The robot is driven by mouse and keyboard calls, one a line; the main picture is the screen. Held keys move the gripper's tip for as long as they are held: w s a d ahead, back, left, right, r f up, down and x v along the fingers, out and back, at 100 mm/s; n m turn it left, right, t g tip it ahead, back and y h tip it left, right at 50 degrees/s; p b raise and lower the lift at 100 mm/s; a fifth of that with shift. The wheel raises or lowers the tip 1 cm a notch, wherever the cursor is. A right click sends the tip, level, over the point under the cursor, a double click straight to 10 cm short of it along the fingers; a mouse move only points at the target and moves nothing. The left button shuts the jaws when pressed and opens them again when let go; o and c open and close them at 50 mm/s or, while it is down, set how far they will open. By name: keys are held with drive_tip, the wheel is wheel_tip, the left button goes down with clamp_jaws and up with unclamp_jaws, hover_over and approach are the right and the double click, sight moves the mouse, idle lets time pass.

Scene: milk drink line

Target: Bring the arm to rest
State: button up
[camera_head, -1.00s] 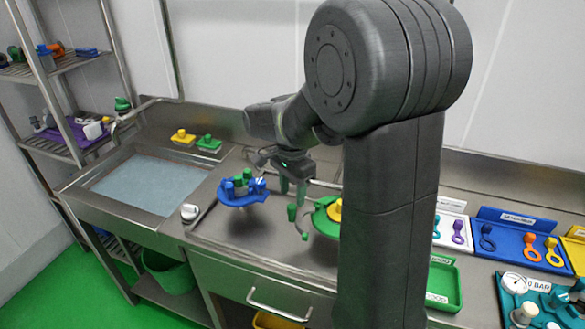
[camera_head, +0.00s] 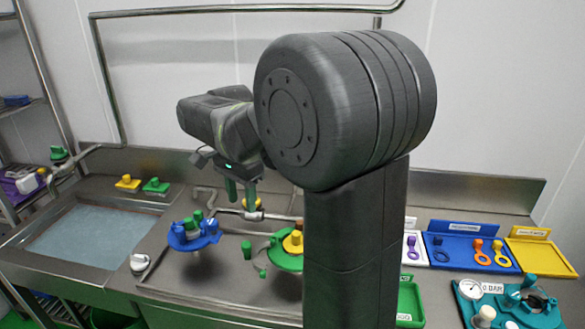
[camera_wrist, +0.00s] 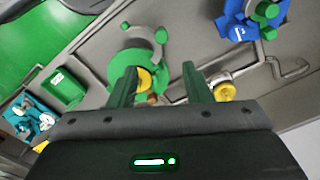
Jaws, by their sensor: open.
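My gripper (camera_head: 240,190) hangs above the back of the steel counter (camera_head: 215,275), with its green fingers pointing down. The wrist view shows the two fingers (camera_wrist: 160,88) apart with nothing held between them. My arm is raised and folded, and its dark links hide part of the counter in the head view. The gripper is apart from the blue holder (camera_head: 185,242) at its lower left and from the green round holder (camera_head: 283,262) at its lower right.
A sink (camera_head: 85,236) lies at the left. Blue (camera_head: 460,254) and yellow (camera_head: 540,256) trays, a green tray (camera_head: 410,300) and a teal gauge board (camera_head: 470,314) lie at the right. A pipe with a yellow knob (camera_wrist: 226,92) runs along the counter. Air above the counter is clear.

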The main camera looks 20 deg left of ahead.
sight(249, 246)
wheel_tip(249, 246, down, 14)
drive_tip(key=shift+r+p, duration=0.1)
drive_tip(key=shift+p, duration=0.3)
idle(0.3)
drive_tip(key=shift+r, duration=0.1)
drive_tip(key=shift+r, duration=0.3)
wheel_tip(249, 246, up, 13)
wheel_tip(249, 246, down, 14)
drive_tip(key=shift+f, duration=0.1)
drive_tip(key=shift+s+d+n, duration=0.15)
drive_tip(key=shift+d+n, duration=0.25)
drive_tip(key=shift+n, duration=0.2)
drive_tip(key=shift+r, duration=0.2)
